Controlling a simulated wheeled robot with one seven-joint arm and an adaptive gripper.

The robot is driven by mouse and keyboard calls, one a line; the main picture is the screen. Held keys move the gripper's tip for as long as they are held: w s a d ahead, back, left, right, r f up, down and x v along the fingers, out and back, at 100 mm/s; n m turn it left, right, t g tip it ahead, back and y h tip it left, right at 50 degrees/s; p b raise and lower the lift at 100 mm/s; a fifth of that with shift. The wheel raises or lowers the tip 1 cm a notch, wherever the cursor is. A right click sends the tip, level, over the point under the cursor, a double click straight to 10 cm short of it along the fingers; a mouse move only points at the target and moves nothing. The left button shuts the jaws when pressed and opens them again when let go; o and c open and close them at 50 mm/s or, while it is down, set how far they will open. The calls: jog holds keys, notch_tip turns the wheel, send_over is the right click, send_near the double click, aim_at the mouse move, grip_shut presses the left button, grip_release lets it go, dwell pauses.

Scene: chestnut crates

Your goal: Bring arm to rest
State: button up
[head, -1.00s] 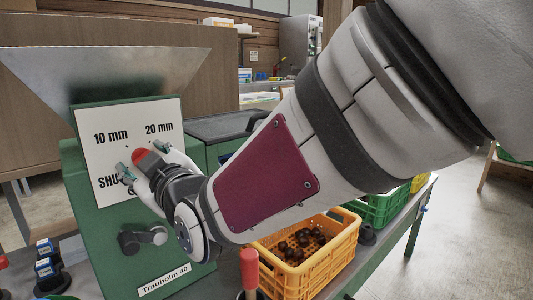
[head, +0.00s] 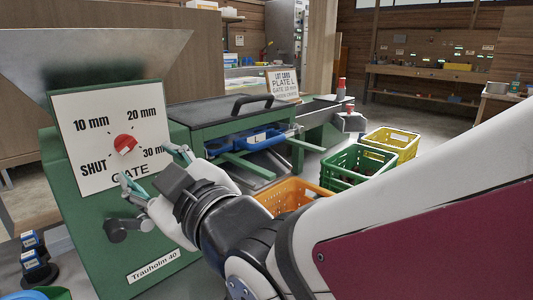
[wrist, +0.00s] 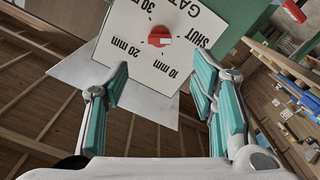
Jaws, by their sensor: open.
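My gripper (head: 157,168) is open and empty, with its two teal-padded fingers spread in front of the gate panel. The red gate knob (head: 124,143) sits on the white dial plate (head: 92,108), marked 10 mm, 20 mm, 30 mm and SHUT. The knob is in full view and clear of the fingers. In the wrist view the knob (wrist: 160,36) shows beyond the open fingers (wrist: 160,72), with space between. I cannot tell for sure which mark the knob points to. My arm runs from the lower right of the head view to the gripper.
A green machine (head: 140,243) carries the plate and a dark crank handle (head: 117,230). Orange (head: 283,193), green (head: 345,173) and yellow (head: 388,150) crates stand to the right, the orange one partly hidden by my arm. Stamps (head: 35,258) stand at lower left.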

jog(key=shift+d, duration=0.1)
jog(key=d+f+m+g+h, duration=0.2)
jog(key=d+f+m+h, duration=0.25)
jog(key=d, duration=0.75)
jog(key=d+f+m+g+h, duration=0.1)
jog(key=d+f+m+h, duration=0.4)
jog(key=d, duration=0.6)
jog(key=s+d+f+m+g+h, duration=0.2)
jog(key=s+d+m+g, duration=0.2)
jog(key=s+d, duration=0.45)
jog(key=s+d+f+m+g+h, duration=0.2)
jog(key=s+d+m+g, duration=0.3)
jog(key=s, duration=0.7)
notch_tip(320, 180, up, 36)
jog(key=d+n+t+p, duration=0.1)
jog(key=t+p, duration=0.3)
jog(key=p, duration=3)
jog(key=shift+s+n+t, duration=0.2)
jog(key=shift+n+t, duration=0.1)
jog(key=shift+n, duration=0.35)
